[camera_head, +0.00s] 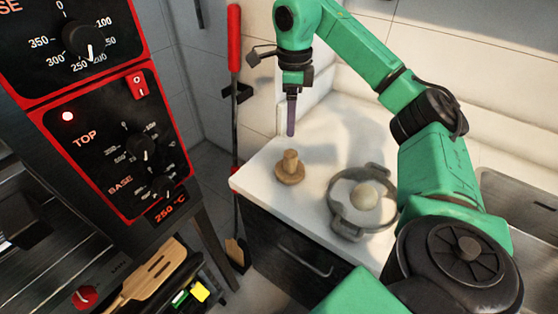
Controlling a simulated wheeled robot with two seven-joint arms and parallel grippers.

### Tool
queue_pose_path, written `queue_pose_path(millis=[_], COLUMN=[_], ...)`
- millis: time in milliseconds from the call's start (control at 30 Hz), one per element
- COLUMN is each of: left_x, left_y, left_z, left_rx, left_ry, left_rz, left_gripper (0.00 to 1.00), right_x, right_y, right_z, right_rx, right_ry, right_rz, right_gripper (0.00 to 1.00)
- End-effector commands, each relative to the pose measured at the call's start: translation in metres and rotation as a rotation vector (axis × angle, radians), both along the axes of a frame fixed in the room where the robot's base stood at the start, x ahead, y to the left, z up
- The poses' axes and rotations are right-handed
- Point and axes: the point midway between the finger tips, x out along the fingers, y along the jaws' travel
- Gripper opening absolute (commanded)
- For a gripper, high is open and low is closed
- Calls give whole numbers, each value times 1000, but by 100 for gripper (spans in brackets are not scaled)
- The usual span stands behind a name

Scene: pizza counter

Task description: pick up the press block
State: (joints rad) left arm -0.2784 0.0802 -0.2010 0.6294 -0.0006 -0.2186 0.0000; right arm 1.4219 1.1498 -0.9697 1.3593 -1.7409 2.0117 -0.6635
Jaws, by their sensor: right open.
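The press block (290,168) is a light wooden disc with an upright knob handle. It stands on the white counter (322,135) near its left front edge. My right gripper (290,128) hangs above the block with its fingers pointing down, apart from it. The fingers show nearly edge-on, and I see nothing held between them. My right arm comes in from the right and arches over the counter. My left gripper is out of view.
A grey round pan with two handles (345,228) holds a pale dough ball (364,196), right of the block. A red and black oven panel (120,150) stands at the left. A red-handled pole (235,40) leans at the wall. A metal sink (530,205) is at the right.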

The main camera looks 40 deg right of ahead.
Motion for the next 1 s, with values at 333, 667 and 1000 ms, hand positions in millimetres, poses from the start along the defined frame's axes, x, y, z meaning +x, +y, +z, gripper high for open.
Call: queue_pose_path(millis=[333, 667, 1000], left_x=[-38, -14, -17], left_y=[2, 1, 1], left_z=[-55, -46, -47], left_rx=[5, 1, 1], left_ry=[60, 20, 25], left_rz=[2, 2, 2], left_gripper=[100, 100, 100], right_x=[-2, -3, -2], right_y=[1, 7, 7], right_z=[-84, -130, -140], right_rx=[1, 0, 1], right_ry=[3, 3, -1], right_rz=[2, 2, 1], right_gripper=[82, 82, 59])
